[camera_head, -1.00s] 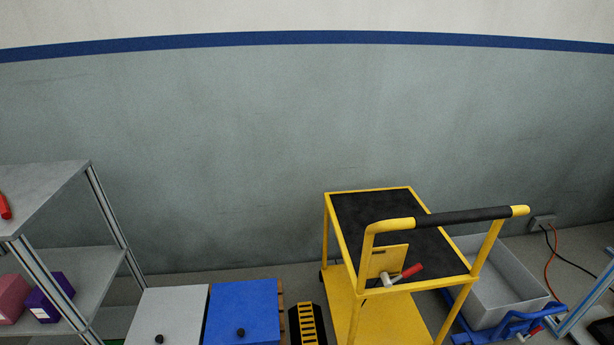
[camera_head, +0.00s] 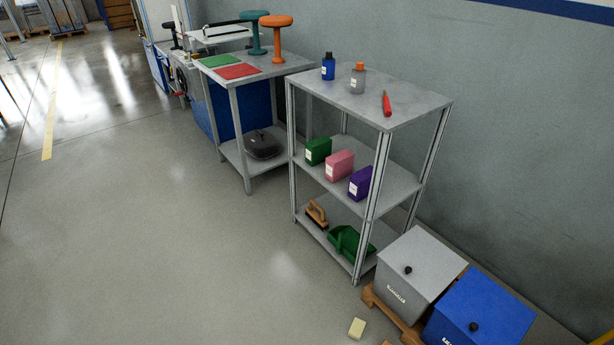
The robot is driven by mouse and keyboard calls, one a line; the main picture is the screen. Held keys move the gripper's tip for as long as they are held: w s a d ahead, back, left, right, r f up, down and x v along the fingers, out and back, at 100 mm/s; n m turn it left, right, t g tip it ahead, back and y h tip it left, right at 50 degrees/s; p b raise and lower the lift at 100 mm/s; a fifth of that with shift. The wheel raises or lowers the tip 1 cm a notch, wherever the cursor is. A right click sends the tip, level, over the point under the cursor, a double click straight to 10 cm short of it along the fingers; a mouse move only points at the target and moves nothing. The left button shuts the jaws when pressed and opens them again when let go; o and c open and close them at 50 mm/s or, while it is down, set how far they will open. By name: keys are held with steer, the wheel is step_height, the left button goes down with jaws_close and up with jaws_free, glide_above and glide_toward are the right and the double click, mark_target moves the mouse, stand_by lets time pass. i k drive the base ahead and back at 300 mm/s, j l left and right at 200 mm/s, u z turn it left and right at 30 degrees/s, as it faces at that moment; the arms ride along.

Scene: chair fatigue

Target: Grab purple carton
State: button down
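The purple carton (camera_head: 361,184) stands upright on the middle shelf of a grey metal rack (camera_head: 410,188), at the right end of a row of three cartons. A pink carton (camera_head: 340,165) stands just left of it, and a green carton (camera_head: 318,150) is left of that. The rack's front right post passes close beside the purple carton and partly covers its right edge. My gripper is not in view.
A blue bottle (camera_head: 328,68), a grey bottle (camera_head: 357,80) and a red tool (camera_head: 387,104) are on the rack's top. Grey (camera_head: 422,266) and blue (camera_head: 482,312) bins stand right of the rack. A workbench (camera_head: 262,70) stands left. Open floor (camera_head: 160,240) lies in front.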

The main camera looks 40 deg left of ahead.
mark_target(359, 182)
steer(key=u, duration=0.8)
steer(key=i+j, duration=0.3)
steer(key=i, duration=0.15)
steer(key=i+j+u, duration=0.1)
steer(key=i+j, duration=0.25)
steer(key=i, duration=0.15)
steer(key=i+j+u, duration=0.1)
steer(key=i+j, duration=0.2)
steer(key=i, duration=0.15)
steer(key=i+j, duration=0.25)
steer(key=i, duration=0.25)
steer(key=i+j+u, duration=0.1)
steer(key=i+j, duration=0.15)
steer(key=i, duration=0.25)
